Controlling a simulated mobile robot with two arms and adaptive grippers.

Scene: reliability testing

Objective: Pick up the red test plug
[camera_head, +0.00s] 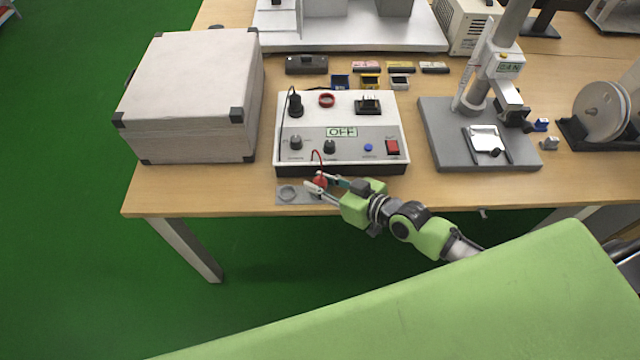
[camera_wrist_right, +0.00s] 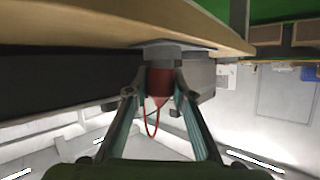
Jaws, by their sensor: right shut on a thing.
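The red test plug (camera_head: 320,182) is at the table's front edge, just in front of the white test box (camera_head: 342,113). A thin red cable rises from it and loops over the box's front edge. My right gripper (camera_head: 324,185) is shut on the plug; its fingers partly hide it. In the right wrist view the plug (camera_wrist_right: 159,82) sits between the two fingers (camera_wrist_right: 160,92). Its end meets a grey round part on a plate by the table edge; I cannot tell whether they are apart. My left gripper is not in view.
A small grey plate (camera_head: 300,196) with a ring lies under and left of the plug. A large white case (camera_head: 194,95) stands left. A grey test stand (camera_head: 440,140) stands right. Several small parts lie behind the box. The table's front edge is close below the gripper.

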